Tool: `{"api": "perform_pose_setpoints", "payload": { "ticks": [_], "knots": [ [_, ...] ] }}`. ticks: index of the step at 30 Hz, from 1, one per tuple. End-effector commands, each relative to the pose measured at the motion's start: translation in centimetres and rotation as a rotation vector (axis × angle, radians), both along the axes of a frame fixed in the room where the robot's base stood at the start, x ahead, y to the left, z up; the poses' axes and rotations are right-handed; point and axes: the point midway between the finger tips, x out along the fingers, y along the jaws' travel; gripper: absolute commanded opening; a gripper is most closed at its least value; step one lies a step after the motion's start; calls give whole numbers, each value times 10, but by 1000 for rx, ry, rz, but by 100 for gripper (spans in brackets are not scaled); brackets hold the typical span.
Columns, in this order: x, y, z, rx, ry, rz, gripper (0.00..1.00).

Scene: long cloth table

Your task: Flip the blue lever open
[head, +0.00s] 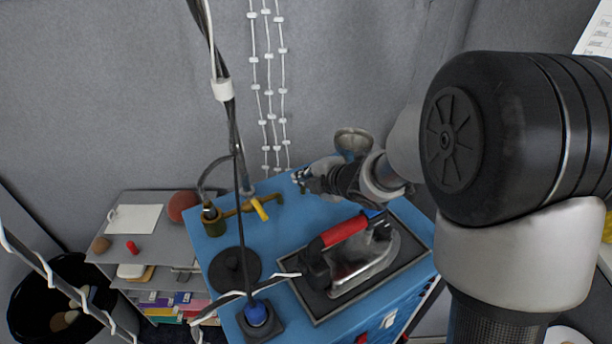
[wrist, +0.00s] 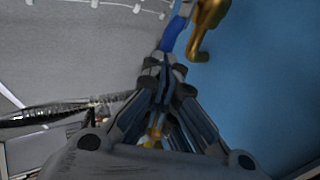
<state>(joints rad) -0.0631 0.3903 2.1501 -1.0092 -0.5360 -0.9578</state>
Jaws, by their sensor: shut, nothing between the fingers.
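The blue lever (wrist: 174,33) shows at the top of the wrist view, beside a curved brass tap (wrist: 205,28). My gripper (wrist: 164,66) is shut and empty, with its fingertips just below the lever's near end in that picture. I cannot tell whether they touch it. In the head view my gripper (head: 299,178) is over the back edge of the blue table top (head: 290,215). I cannot make out the blue lever there; my gripper and wrist may hide it.
A brass pipe (head: 237,210) with a yellow handle (head: 260,209) stands left of my gripper. An iron with a red handle (head: 344,232) sits on a dark tray in front. A black cable (head: 240,180) hangs down left. The grey wall is close behind.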

Motion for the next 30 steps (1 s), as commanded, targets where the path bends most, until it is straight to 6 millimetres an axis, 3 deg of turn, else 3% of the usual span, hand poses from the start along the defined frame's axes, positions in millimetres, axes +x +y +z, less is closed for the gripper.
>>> {"api": "perform_pose_setpoints", "payload": {
  "ticks": [16, 30],
  "knots": [
    [-15, -17, 6, 0, -1, 1, 0],
    [-76, -60, 56, -1, -1, 1, 0]
  ]
}}
